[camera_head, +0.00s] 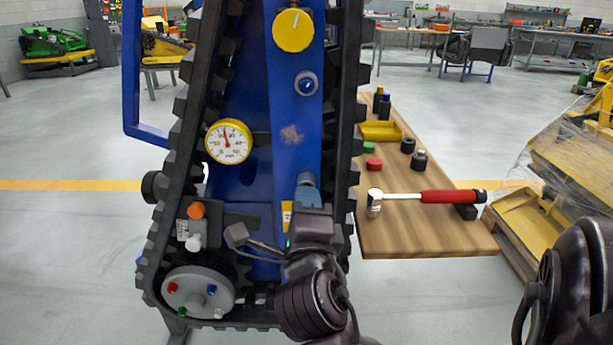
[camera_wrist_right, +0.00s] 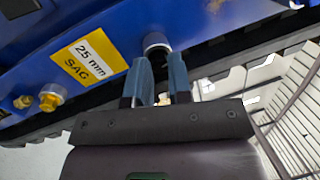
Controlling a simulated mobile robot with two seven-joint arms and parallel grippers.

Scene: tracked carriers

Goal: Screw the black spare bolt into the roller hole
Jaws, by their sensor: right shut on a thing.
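The grey roller (camera_head: 190,300) sits at the bottom of the upright track, with small red (camera_head: 172,287), blue (camera_head: 211,289) and green (camera_head: 218,312) bolt heads on its face. I cannot clearly make out an empty hole. Two small black pieces (camera_head: 408,145) and (camera_head: 419,160) stand on the wooden table; I cannot tell whether either is the black spare bolt. My right gripper (camera_head: 307,188) is at the blue frame, to the right of the roller and above it. In the right wrist view its fingers (camera_wrist_right: 161,75) are shut on a round grey fitting (camera_wrist_right: 155,41). My left gripper is out of view.
A gauge (camera_head: 228,141), a yellow knob (camera_head: 293,30) and an orange button (camera_head: 196,210) project from the carrier. A wrapped yellow load (camera_head: 560,150) stands at right.

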